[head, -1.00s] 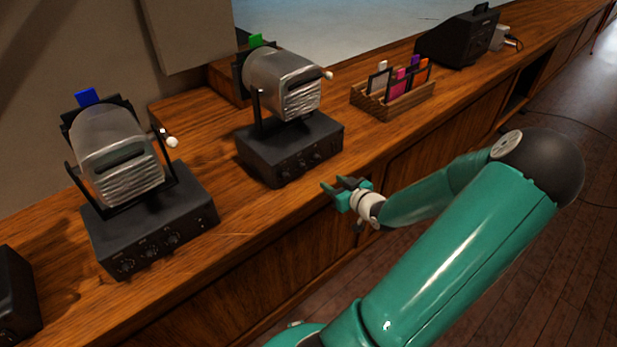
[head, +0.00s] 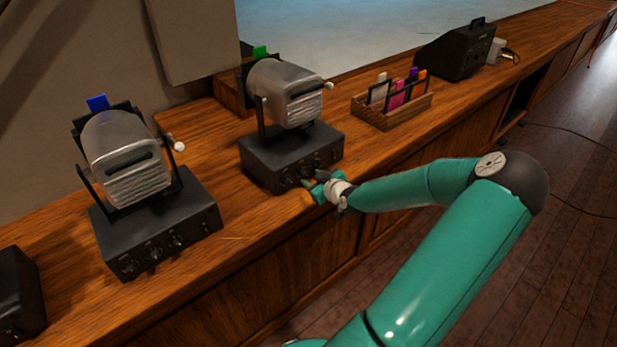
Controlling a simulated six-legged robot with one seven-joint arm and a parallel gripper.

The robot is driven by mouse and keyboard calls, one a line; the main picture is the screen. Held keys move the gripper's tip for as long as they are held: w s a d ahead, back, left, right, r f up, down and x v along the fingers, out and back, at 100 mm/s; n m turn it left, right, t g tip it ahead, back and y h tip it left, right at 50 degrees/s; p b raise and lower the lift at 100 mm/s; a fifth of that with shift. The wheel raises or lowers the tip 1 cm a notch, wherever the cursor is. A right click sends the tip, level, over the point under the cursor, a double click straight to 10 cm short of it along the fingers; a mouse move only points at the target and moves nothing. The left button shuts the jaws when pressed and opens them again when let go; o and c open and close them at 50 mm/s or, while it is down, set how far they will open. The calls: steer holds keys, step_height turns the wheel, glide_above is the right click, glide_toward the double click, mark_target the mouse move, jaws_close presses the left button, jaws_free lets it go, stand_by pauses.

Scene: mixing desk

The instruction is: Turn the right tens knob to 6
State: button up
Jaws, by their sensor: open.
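Two black boxes with knobs on their front faces stand on the wooden desk, each under a metal drum. The right box (head: 262,166) has a green tab (head: 260,51) above its drum, and several small knobs (head: 287,179) on its front. My gripper (head: 313,182) is open at the right part of that front face, close to the knobs. It hides part of the knob row; I cannot tell whether it touches a knob. The left box (head: 192,222) has a blue tab (head: 98,102). The knob markings are too small to read.
A wooden rack (head: 402,112) with coloured cards stands right of the right box. A black case (head: 455,52) is farther back. Another dark box (head: 20,290) is at the far left. The desk is clear between the two boxes.

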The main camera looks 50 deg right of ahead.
mark_target(305, 174)
steer(key=shift+x, duration=1.85)
steer(key=shift+c, duration=0.2)
jaws_close()
